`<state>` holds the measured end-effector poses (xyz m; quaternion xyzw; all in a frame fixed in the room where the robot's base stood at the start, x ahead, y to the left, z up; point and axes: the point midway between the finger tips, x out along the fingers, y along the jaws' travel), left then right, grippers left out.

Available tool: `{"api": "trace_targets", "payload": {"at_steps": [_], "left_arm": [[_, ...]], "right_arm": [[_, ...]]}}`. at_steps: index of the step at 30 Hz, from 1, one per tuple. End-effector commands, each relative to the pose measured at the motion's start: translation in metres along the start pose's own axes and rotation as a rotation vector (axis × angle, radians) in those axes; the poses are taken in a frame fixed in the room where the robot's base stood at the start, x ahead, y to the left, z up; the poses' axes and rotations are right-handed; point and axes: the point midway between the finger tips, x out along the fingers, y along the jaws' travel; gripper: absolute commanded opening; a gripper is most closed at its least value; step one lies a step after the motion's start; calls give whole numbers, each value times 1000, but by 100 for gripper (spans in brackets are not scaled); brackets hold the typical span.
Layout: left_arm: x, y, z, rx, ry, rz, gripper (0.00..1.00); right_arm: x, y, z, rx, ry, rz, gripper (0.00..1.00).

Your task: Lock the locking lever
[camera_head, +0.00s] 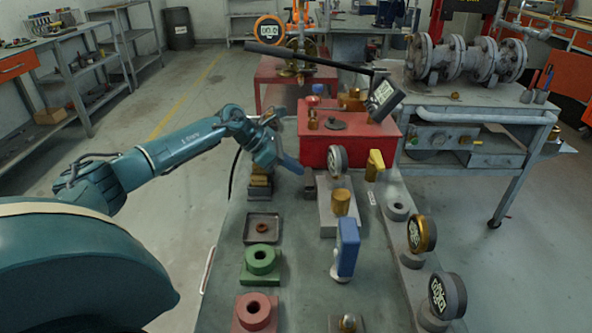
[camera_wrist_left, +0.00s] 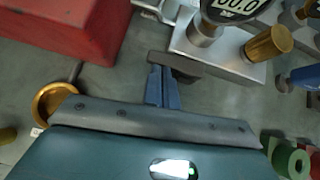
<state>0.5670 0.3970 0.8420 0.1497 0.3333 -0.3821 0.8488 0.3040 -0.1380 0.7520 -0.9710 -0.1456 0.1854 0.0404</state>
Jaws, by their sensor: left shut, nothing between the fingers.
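A long black lever bar (camera_head: 305,57) slants above the red box at the back, with a dark display block (camera_head: 384,98) near its right end. I cannot tell for sure whether it is the locking lever. My left gripper (camera_head: 292,164) is at the left side of the table, in front of the red box and well below the bar. In the left wrist view its blue fingers (camera_wrist_left: 162,88) are together and empty. A dark flat block (camera_wrist_left: 176,66) shows at the fingertips; I cannot tell whether they touch it. My right gripper is out of view.
The red box (camera_head: 345,150) stands behind the gripper. A round gauge (camera_head: 338,159), a brass cylinder (camera_head: 341,202) and a blue-handled valve (camera_head: 347,247) stand to the right. A green ring block (camera_head: 262,260) and a grey tray (camera_head: 262,229) lie in front.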

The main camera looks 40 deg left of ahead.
Motion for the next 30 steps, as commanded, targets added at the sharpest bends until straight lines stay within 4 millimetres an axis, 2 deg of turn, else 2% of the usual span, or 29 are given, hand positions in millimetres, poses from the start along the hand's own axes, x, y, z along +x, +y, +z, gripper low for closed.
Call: {"api": "trace_targets", "payload": {"at_steps": [22, 26, 30], "left_arm": [[-6, -14, -5, 0, -1, 1, 0], [-24, -13, -7, 0, 2, 5, 0], [-55, -12, -7, 0, 3, 6, 0]], "right_arm": [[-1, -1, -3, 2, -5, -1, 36], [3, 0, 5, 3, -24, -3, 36], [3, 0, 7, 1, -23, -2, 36]]}}
